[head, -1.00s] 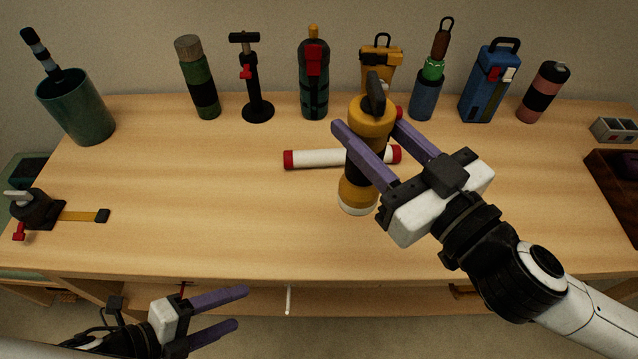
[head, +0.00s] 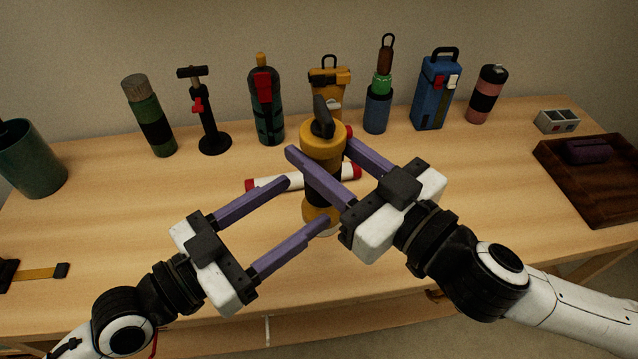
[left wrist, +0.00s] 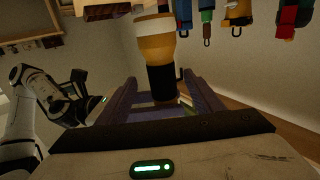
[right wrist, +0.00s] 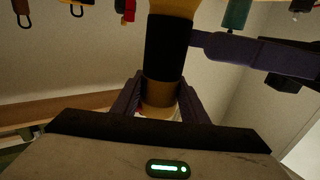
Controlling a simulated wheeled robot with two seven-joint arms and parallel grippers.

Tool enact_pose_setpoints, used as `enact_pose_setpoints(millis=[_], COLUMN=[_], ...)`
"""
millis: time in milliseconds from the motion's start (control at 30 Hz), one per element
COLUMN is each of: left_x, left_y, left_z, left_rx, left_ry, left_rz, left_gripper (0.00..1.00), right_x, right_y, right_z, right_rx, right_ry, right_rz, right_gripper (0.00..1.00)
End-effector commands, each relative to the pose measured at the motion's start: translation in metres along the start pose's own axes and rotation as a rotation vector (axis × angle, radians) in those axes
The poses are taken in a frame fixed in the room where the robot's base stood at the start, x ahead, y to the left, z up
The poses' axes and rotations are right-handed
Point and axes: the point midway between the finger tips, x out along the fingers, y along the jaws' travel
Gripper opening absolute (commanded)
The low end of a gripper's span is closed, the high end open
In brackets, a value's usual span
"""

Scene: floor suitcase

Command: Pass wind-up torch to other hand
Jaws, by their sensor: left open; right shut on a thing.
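The wind-up torch (head: 321,139) is yellow and black with a dark crank handle on top, and stands roughly upright in the head view. My right gripper (head: 320,158) is shut on its upper part; the torch also shows between the fingers in the right wrist view (right wrist: 168,48). My left gripper (head: 306,202) is open, its fingers pointing at the torch's lower part from the left. In the left wrist view the torch (left wrist: 156,45) stands at the finger ends. Whether the left fingers touch it, I cannot tell. The torch's middle is partly hidden by the fingers.
A white tube with red ends (head: 270,184) lies behind the torch. Several bottles and tools, including a green flask (head: 148,115) and a blue box (head: 436,92), line the back. A dark tray (head: 610,205) is at right, a green cup (head: 30,160) at left.

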Motion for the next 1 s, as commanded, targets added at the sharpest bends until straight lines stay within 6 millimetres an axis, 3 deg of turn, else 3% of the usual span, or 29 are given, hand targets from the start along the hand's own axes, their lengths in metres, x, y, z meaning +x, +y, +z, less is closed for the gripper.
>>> enact_pose_setpoints(millis=[533, 700, 1000], left_x=[0.092, 0.105, 0.108], left_y=[0.000, 0.000, 0.000], left_z=[0.000, 0.000, 0.001], left_rx=[0.003, 0.004, 0.005], left_ry=[0.000, -0.001, -0.003], left_rz=[0.000, 0.000, 0.000], left_gripper=[0.60, 0.60, 0.60], right_x=[0.000, 0.000, 0.000], right_y=[0.000, 0.000, 0.000], right_z=[-0.001, -0.001, -0.001], right_rx=[-0.001, -0.001, -0.001], right_ry=[0.003, 0.003, 0.003], right_rz=[-0.001, -0.001, -0.001], right_gripper=[0.00, 0.00, 0.00])
